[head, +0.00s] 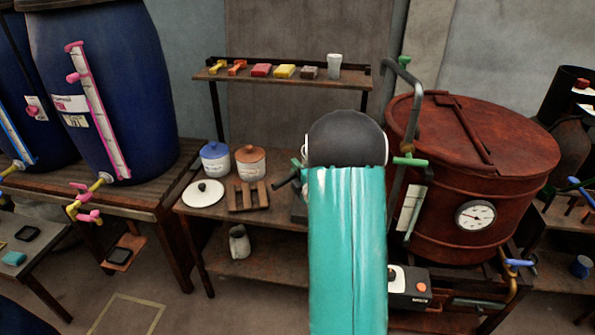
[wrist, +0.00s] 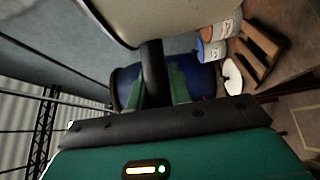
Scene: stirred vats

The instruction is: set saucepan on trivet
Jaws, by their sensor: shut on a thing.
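The saucepan (wrist: 180,16) shows in the wrist view as a large pale cream body along the top edge, cut off by the frame. My gripper (wrist: 155,88) is shut on its dark handle (wrist: 152,62), between two green fingers. In the head view my teal arm hides most of the gripper and the saucepan. The trivet (head: 249,207) is a slatted brown wooden piece on the bench, left of my arm. It also shows in the wrist view (wrist: 262,42), to the right of the saucepan and apart from it. Its top looks bare.
A white lid (head: 204,194) lies left of the trivet. A blue jar (head: 215,161) and an orange-brown jar (head: 251,163) stand behind it. A shelf (head: 290,79) holds several small items. A rusty red vat (head: 455,190) stands right, a blue barrel (head: 115,80) left.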

